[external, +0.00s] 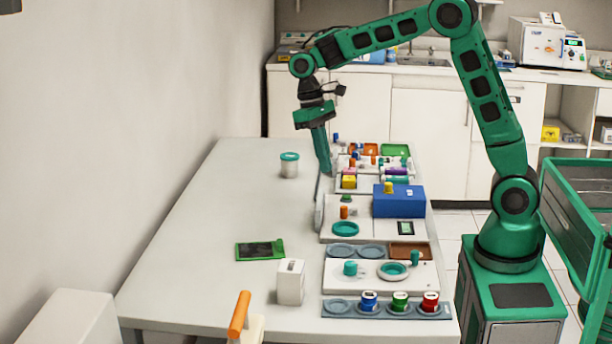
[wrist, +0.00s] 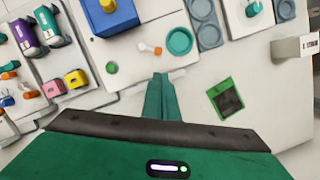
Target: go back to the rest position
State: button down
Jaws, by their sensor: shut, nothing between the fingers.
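My gripper (external: 328,172) is at the end of my green arm and points down over the table (external: 215,215), near the back part of the row of trays. Its fingers look closed together and hold nothing. In the wrist view the closed fingers (wrist: 161,78) end beside the edge of a white tray with an orange-and-white piece and a teal ring. I cannot tell whether the fingertips touch the tray or the table.
A white jar with a teal lid (external: 289,165) stands left of my gripper. A blue box (external: 398,203) is to the right. A green-framed dark pad (external: 260,250) and a white box (external: 291,282) are nearer the front. The table's left side is mostly clear.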

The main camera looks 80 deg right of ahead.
dwell(0.4)
jog(key=s+a+t+h, duration=0.1)
jog(key=s+a+t, duration=0.1)
jog(key=s, duration=3)
jog(key=shift+f+m, duration=0.4)
jog(key=shift+w+f, duration=0.25)
jog(key=shift+w, duration=0.3)
